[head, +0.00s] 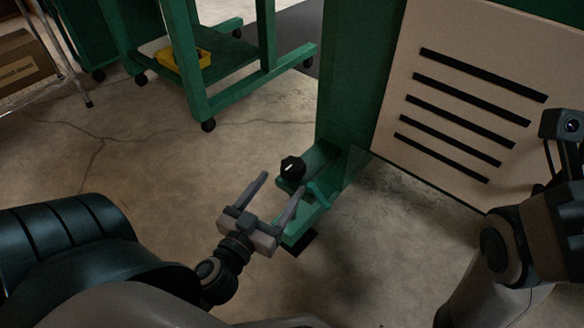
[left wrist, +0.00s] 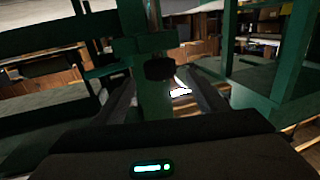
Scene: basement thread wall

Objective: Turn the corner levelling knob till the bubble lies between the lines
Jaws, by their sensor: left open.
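The black levelling knob (head: 292,168) with a white mark sits on a green foot bracket (head: 300,222) at the corner of a green machine frame. My left gripper (head: 282,182) is open in the head view, its fingers pointing toward the knob. In the left wrist view the dark knob (left wrist: 160,68) shows ahead, between and beyond the two open fingers (left wrist: 163,92). I cannot make out a bubble or its lines; a small bright patch lies just below the knob there. My right arm shows at the right edge of the head view, but its gripper cannot be seen.
A pale panel with black slots (head: 462,110) stands on the right behind the foot. A green wheeled cart (head: 240,92) with a yellow tray (head: 182,58) stands at the back. A cardboard box (head: 25,68) is at far left. The concrete floor (head: 130,150) left of the foot is clear.

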